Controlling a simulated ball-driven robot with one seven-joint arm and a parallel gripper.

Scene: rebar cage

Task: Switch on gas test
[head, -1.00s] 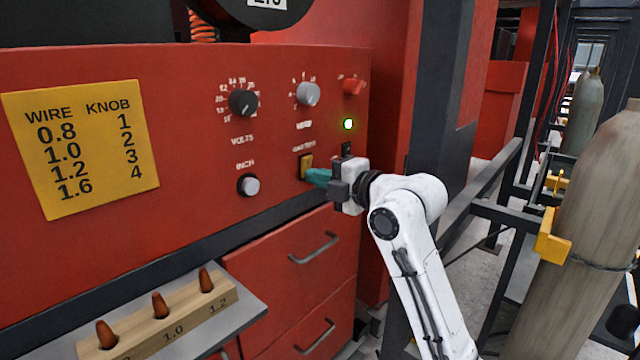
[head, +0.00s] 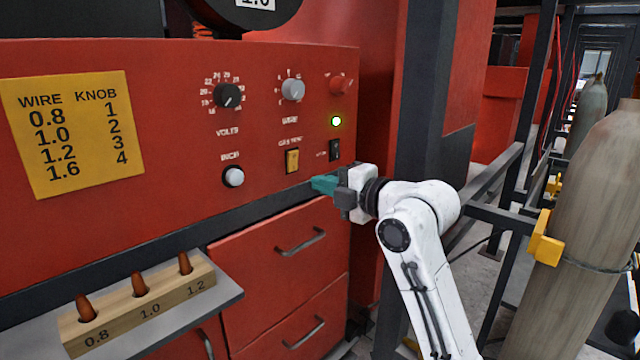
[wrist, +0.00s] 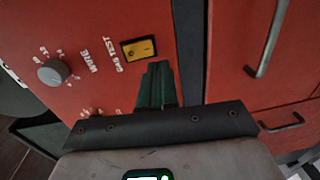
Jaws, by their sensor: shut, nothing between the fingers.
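The gas test switch (head: 292,160) is a yellow rocker in a dark frame on the red panel (head: 190,75). It shows uncovered in the head view, under its label. In the wrist view the switch (wrist: 138,49), beside the words GAS TEST, lies just beyond my fingertips. I cannot tell which way the rocker is tipped. My gripper (head: 318,184) has teal fingers, which are shut and empty. It is a little below and right of the switch in the head view, apart from it. The shut fingers (wrist: 157,68) also show in the wrist view.
Knobs sit above. Drawers with handles (head: 301,242) are below. A gas cylinder (head: 585,230) stands at right.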

